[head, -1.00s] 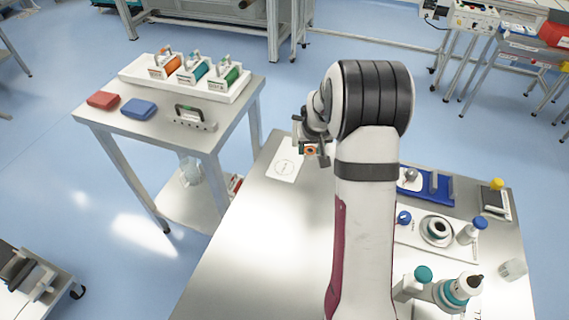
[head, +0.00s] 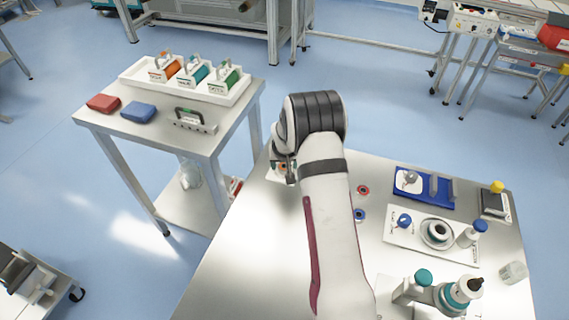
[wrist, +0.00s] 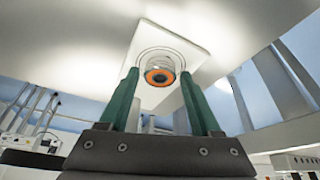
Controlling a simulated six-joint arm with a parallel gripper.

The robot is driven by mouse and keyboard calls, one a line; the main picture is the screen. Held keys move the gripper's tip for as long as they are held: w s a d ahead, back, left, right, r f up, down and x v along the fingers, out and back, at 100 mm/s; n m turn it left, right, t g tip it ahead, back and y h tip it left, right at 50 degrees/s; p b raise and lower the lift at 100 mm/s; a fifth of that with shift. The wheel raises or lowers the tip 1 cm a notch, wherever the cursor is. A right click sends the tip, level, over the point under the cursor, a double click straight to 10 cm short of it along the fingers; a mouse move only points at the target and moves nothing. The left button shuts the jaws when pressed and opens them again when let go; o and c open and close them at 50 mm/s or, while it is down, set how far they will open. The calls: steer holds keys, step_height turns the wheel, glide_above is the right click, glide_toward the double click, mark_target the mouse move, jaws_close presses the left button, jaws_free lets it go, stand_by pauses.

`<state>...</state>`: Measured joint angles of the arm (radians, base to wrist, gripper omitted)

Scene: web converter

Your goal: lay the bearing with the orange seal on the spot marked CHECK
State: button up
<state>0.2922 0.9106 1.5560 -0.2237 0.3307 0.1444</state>
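The bearing with the orange seal (wrist: 160,76) sits between the green fingertips of my gripper (wrist: 160,73) in the wrist view, its seal facing the camera. My gripper appears shut on it, though the contact at its sides is hard to make out. Behind it is the white card (wrist: 190,48) with a printed ring; the bearing appears slightly off the ring's middle and a little above the card. The word CHECK cannot be read here. In the head view my gripper (head: 287,170) is over the card at the table's far left corner and covers most of it.
A red-ringed bearing (head: 363,190) and a blue-ringed bearing (head: 359,215) lie right of my arm. A blue fixture (head: 425,188), a white tray (head: 400,238) and bottles stand further right. The table's front left is clear.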

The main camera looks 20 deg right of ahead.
steer(key=shift+o, duration=0.6)
steer(key=shift+r, duration=0.35)
steer(key=v, duration=1.2)
steer(key=s+a+r+g+y, duration=0.1)
steer(key=s+a+r, duration=0.3)
steer(key=s, duration=0.2)
steer(key=s+a+r+g, duration=0.1)
steer(key=s+a+r, duration=0.2)
steer(key=s+a, duration=0.25)
steer(key=s+a+r+g+y, duration=0.1)
steer(key=s+a, duration=0.3)
steer(key=s, duration=0.7)
steer(key=s+a+m+g+y, duration=0.1)
steer(key=s+a, duration=0.3)
steer(key=s, duration=0.7)
steer(key=shift+s+a+r+y, duration=0.3)
steer(key=shift+s+r, duration=0.05)
steer(key=shift+s, duration=0.05)
